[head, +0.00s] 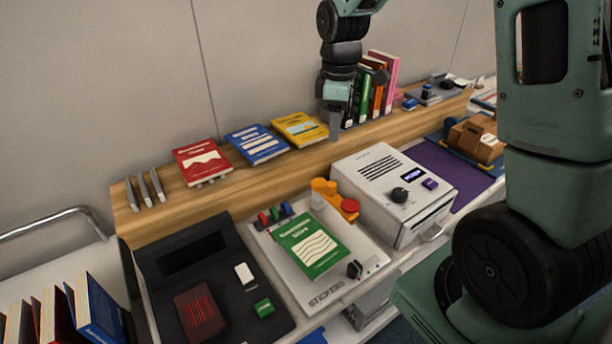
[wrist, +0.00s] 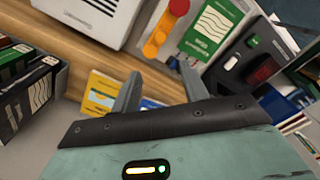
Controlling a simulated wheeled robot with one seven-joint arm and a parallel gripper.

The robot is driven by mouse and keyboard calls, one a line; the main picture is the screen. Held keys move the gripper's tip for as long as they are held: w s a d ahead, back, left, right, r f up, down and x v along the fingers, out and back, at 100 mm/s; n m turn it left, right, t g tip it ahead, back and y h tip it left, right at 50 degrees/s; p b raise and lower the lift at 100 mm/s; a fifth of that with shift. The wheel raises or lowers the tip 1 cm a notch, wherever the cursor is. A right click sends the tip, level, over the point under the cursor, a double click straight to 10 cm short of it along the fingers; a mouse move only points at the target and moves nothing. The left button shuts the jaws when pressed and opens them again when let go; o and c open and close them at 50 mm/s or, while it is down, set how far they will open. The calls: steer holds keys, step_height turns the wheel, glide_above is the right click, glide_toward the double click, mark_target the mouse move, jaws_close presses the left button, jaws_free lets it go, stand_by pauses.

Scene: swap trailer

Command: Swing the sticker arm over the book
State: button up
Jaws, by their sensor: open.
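The green book (head: 313,248) lies flat on the white sticker machine (head: 325,292). The sticker arm (head: 335,196), orange-yellow with a red knob, sits at the machine's back right edge, beside the book and not over it. The wrist view shows the sticker arm (wrist: 159,33) next to the green book (wrist: 208,30). My gripper (head: 335,130) hangs above the wooden shelf, behind the sticker arm and apart from it. In the wrist view my gripper (wrist: 157,85) has its fingers spread, with nothing between them.
A white box with a dial (head: 392,180) stands right of the sticker machine. A black scanner-like unit (head: 215,283) is on its left. Red (head: 201,161), blue (head: 257,144) and yellow books lie on the shelf (head: 190,204). Upright books stand behind my gripper.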

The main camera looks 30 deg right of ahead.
mark_target(332, 184)
step_height(332, 184, down, 17)
steer(key=p, duration=0.2)
steer(key=shift+s+p, duration=0.1)
steer(key=shift+p, duration=0.2)
